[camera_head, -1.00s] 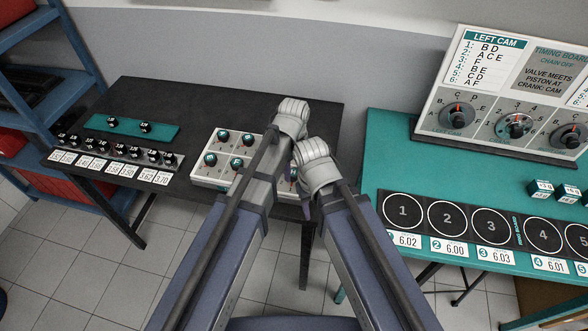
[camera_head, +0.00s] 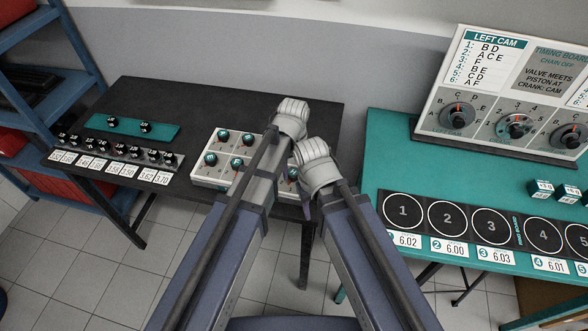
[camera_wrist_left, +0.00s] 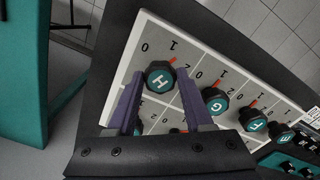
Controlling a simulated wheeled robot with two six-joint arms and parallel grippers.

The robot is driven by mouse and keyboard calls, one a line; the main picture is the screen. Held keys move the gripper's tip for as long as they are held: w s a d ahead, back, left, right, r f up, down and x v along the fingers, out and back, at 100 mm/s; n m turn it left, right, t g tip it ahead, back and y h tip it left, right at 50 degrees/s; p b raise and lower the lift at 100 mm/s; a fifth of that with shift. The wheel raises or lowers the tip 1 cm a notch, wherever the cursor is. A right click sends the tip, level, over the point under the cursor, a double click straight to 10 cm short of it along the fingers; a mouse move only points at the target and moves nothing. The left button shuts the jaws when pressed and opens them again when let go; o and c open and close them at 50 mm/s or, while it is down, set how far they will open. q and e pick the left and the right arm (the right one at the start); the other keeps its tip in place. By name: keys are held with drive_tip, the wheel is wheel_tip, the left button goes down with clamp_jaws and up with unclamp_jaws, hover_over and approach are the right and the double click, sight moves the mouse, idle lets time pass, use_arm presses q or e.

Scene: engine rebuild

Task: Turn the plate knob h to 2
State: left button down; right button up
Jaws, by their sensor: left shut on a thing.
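In the left wrist view, plate knob H (camera_wrist_left: 160,80) is a dark knob with a teal cap and a white H. Its red mark points at the 1 on the white plate (camera_wrist_left: 150,28), between 0 and 2. My left gripper (camera_wrist_left: 160,90) is shut on knob H, one purple finger on each side.
Knobs G (camera_wrist_left: 215,101) and F (camera_wrist_left: 253,120) sit beside H on the plate. A row of small black parts (camera_head: 120,150) with number cards lies left on the dark table (camera_head: 190,97). The teal table (camera_head: 390,150) with the timing board (camera_head: 480,140) stands at the right.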

sight(293, 173)
use_arm(q)
drive_tip(key=m, duration=0.7)
drive_tip(key=shift+a, duration=0.1)
idle(0.5)
drive_tip(key=shift+c, duration=1.5)
unclamp_jaws()
drive_tip(key=shift+r, duration=0.1)
wheel_tip(293, 173, up, 8)
drive_tip(key=p, duration=0.8)
drive_tip(key=shift+f, duration=0.2)
